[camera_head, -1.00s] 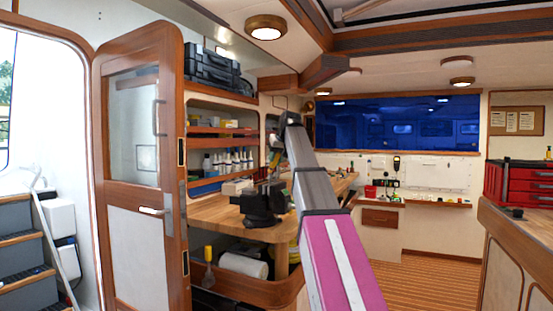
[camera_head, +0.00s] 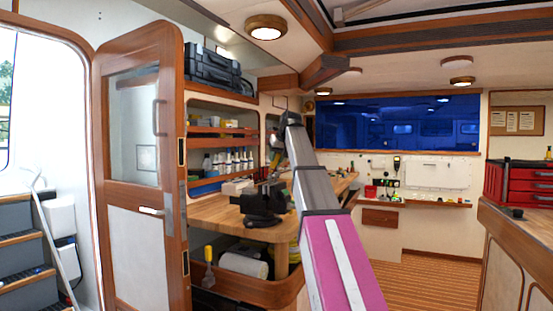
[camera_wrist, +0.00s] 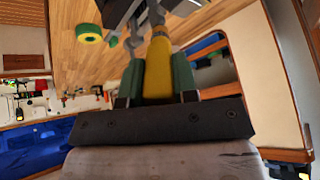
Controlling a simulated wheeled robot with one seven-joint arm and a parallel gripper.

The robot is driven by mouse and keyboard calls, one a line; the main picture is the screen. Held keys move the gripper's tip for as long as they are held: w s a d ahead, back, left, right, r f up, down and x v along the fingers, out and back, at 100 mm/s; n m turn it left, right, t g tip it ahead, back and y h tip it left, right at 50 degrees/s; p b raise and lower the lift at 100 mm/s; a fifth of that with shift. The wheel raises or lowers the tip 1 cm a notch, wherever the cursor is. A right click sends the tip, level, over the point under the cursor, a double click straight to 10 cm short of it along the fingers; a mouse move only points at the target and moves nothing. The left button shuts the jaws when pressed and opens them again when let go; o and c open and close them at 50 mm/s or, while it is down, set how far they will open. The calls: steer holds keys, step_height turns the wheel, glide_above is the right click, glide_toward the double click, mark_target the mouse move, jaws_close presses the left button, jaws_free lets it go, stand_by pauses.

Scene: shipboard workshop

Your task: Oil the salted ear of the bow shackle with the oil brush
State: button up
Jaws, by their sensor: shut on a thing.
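My gripper (camera_wrist: 157,82) is shut on the yellow handle of the oil brush (camera_wrist: 158,65) in the wrist view, between two green fingers. The brush points away from my wrist toward grey metal (camera_wrist: 136,40) beside a dark vise (camera_wrist: 118,8). The grey metal may be the bow shackle; its ears and any salt cannot be made out. Whether the brush tip touches it cannot be told. In the head view the dark vise (camera_head: 262,204) stands on the wooden workbench (camera_head: 212,207).
A yellow-green ring-shaped roll (camera_wrist: 88,32) lies on the bench. Bottles (camera_head: 235,160) stand on shelves behind it. A yellow-handled tool (camera_head: 208,255) and a white roll (camera_head: 243,264) are underneath. An open door (camera_head: 138,180) stands left, a red toolbox (camera_head: 520,183) right.

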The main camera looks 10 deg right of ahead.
steer(key=shift+s+a, duration=0.15)
steer(key=shift+s, duration=0.05)
steer(key=shift+w+d, duration=0.3)
steer(key=shift+w, duration=0.1)
steer(key=shift+s+a+f, duration=0.15)
steer(key=shift+s+a, duration=0.15)
steer(key=shift+s, duration=0.15)
steer(key=shift+r, duration=3.05)
steer(key=shift+r, duration=0.1)
steer(key=shift+r, duration=1.4)
